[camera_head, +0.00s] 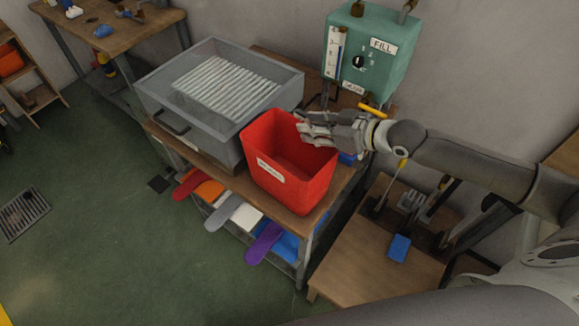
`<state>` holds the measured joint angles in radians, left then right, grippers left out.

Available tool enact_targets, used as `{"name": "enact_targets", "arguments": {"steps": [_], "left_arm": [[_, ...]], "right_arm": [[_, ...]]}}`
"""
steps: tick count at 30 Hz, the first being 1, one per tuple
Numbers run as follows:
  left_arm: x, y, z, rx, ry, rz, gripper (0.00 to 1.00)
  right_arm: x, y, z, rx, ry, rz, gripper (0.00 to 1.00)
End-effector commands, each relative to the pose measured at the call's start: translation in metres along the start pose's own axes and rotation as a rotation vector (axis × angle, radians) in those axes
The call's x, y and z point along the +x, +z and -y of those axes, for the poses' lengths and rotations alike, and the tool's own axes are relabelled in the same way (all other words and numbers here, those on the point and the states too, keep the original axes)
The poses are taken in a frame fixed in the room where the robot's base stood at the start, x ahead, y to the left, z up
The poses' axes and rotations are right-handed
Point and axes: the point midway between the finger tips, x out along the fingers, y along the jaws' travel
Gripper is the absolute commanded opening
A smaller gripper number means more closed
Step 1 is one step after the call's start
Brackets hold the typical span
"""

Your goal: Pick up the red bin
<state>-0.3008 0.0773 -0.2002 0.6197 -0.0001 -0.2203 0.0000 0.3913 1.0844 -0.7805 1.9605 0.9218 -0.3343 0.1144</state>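The red bin (284,184) stands upright on the right end of the wooden bench top, with a white label on its front side. Its inside looks empty where I can see it. My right gripper (303,129) reaches in from the right, its fingers over the back right rim and the mouth of the bin. The fingers look spread, with nothing visible between them. Whether they touch the rim I cannot tell. My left gripper is out of view.
A grey basin (189,122) with a ribbed insert adjoins the bin on the left. A green FILL box (372,53) is on the wall behind. Coloured sock-shaped pieces (236,208) stick out below the bench. A low wooden table (355,284) stands at right.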

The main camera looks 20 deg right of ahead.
Motion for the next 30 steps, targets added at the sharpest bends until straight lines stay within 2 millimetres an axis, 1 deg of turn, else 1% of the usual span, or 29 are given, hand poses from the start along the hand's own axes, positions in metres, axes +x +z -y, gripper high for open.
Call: {"name": "enact_targets", "arguments": {"steps": [1, 3, 6, 9, 15, 17, 22, 23, 30], "left_arm": [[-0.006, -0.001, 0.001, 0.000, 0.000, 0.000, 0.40], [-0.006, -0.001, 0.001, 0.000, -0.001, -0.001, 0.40], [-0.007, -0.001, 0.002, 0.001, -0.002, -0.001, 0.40], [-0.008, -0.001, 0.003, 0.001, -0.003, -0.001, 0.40], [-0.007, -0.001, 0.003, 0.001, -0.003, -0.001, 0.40], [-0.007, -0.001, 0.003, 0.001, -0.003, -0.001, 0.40], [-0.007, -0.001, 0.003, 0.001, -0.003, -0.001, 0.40], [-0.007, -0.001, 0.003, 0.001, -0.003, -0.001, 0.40], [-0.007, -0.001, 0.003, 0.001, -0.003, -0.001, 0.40]], "right_arm": [[0.006, -0.005, 0.000, 0.002, -0.001, -0.002, 0.31], [0.015, -0.004, 0.000, 0.002, 0.001, -0.002, 0.31], [0.023, -0.002, 0.000, 0.000, 0.001, 0.000, 0.31], [0.027, -0.002, 0.000, 0.000, 0.000, 0.000, 0.31], [0.027, -0.001, 0.000, -0.001, 0.001, 0.000, 0.31], [0.027, -0.001, 0.000, -0.001, 0.001, 0.000, 0.24], [0.027, -0.001, 0.000, 0.000, 0.001, 0.000, 0.02], [0.027, -0.001, 0.000, 0.000, 0.001, 0.000, 0.00], [0.027, -0.001, 0.000, -0.002, 0.001, 0.001, 0.00]]}}
